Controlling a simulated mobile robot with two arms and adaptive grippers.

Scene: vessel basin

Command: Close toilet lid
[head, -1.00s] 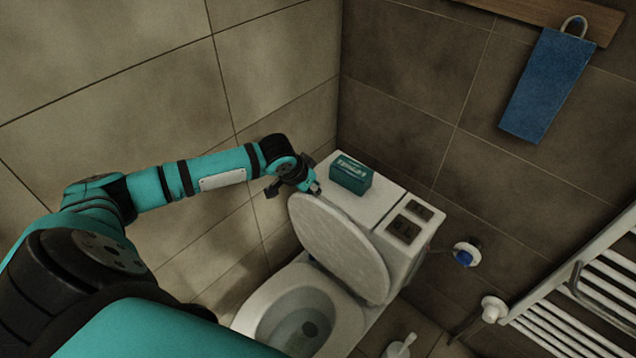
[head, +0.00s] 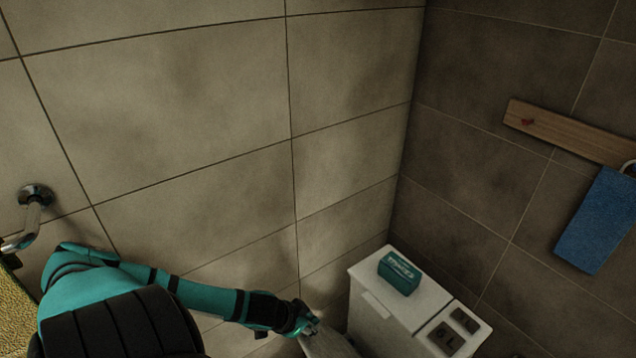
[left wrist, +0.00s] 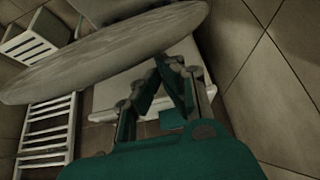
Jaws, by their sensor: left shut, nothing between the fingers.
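The toilet lid (head: 328,346) shows only as a grey upper part at the bottom edge of the head view; its lower part and the bowl are out of frame. It stands raised and apart from the cistern's front. In the left wrist view the lid (left wrist: 110,52) is a long, tilted grey oval seen nearly edge-on. My left gripper (head: 314,322) is at the lid's upper edge, on the cistern side. In the wrist view its fingers (left wrist: 166,66) are shut and empty beside the lid; contact is unclear. My right gripper is not in view.
The white cistern (head: 428,302) stands right of the lid with a teal box (head: 399,272) on top. Tiled walls meet behind it. A blue towel (head: 597,220) hangs from a wooden rail (head: 565,132) at right. A metal wall fitting (head: 36,200) is at left.

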